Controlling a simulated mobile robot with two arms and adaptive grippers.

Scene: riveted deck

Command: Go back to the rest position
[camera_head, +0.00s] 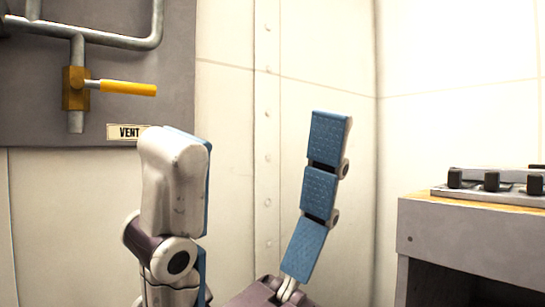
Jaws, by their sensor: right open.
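My right gripper (252,130) fills the lower middle of the head view, pointing up. Its two fingers stand wide apart, with blue pads on the inner faces and white and purple links. Nothing is between the fingers; only the pale wall shows there. Its palm is mostly cut off by the bottom edge. My left gripper is not in view.
A grey panel at upper left carries metal pipes (77,50), a valve with a yellow handle (128,88) and a "VENT" label (122,132). At right stands a grey cabinet (470,238) with a black-knobbed unit (490,184) on top. Riveted cream walls (320,45) lie behind.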

